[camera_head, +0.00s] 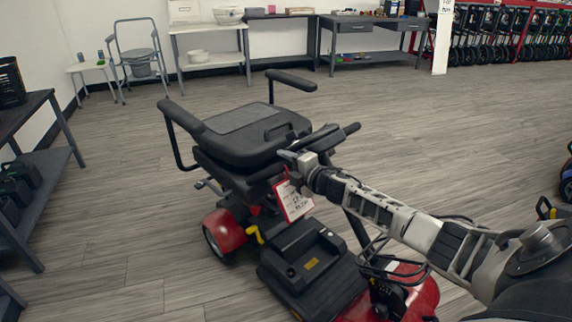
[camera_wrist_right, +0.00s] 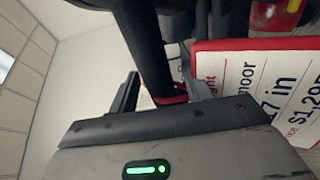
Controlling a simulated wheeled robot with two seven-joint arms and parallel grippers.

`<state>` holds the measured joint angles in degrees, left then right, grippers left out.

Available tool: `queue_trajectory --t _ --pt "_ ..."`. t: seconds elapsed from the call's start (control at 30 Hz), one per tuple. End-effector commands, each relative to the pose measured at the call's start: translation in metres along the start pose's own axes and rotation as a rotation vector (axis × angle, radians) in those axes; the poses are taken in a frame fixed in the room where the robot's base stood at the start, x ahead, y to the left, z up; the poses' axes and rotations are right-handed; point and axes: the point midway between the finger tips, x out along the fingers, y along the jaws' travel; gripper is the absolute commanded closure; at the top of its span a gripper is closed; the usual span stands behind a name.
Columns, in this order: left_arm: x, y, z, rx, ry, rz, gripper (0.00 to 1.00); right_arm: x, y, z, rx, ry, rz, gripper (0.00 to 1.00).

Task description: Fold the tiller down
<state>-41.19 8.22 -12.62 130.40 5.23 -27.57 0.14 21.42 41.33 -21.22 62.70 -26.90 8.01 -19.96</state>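The red and black mobility scooter stands in the middle of the head view. Its black tiller (camera_head: 355,228) rises from the red front and leans back toward the seat, partly hidden by my right arm. A black handlebar grip (camera_head: 345,131) shows at its top. My right gripper (camera_head: 290,158) is at the handlebar, just in front of the seat. In the right wrist view a black tube (camera_wrist_right: 150,45) runs between the two fingers of this gripper (camera_wrist_right: 160,88). I cannot tell if the fingers press on it. My left gripper is out of view.
A price tag (camera_head: 294,201) hangs below my right gripper, and fills the right of the wrist view (camera_wrist_right: 255,85). A dark shelf (camera_head: 45,160) stands at left. The floor (camera_head: 130,240) around the scooter is clear.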

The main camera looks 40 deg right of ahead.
Motion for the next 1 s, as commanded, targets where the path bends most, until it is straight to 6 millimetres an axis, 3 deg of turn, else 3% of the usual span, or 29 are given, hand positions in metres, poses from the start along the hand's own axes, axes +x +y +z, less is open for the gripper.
queue_trajectory --t 0.63,0.77,1.0 --pt "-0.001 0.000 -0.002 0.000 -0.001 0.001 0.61 -0.006 0.005 0.001 -0.006 0.001 0.008 0.52" --pt "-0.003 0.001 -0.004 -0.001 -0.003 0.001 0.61 -0.022 0.005 0.001 -0.006 0.001 0.005 0.52" --pt "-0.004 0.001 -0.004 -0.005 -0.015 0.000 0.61 -0.069 0.001 0.000 -0.005 0.002 -0.001 0.52"
